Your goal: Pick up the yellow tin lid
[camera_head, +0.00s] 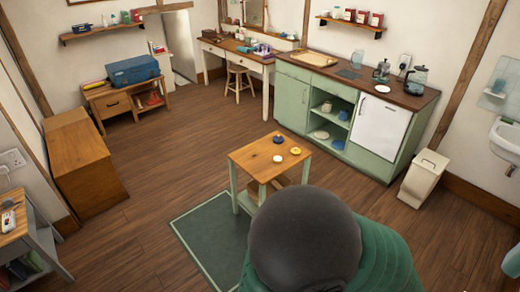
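The yellow tin lid (295,150) is a small yellow disc lying on a small wooden-topped table (250,152) near the middle of the room, close to the table's right edge. A dark blue round piece (278,139) lies behind it to the left. A white round piece (277,158) lies in front of it to the left. All three are apart from each other. Neither of my grippers shows in this view.
A dark dome above a green rounded body (305,240) hides the table's near right part. A green mat (215,235) lies at the table's left. Green cabinets (292,97) and a cream bin (424,177) stand at right. Floor left of the table is clear.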

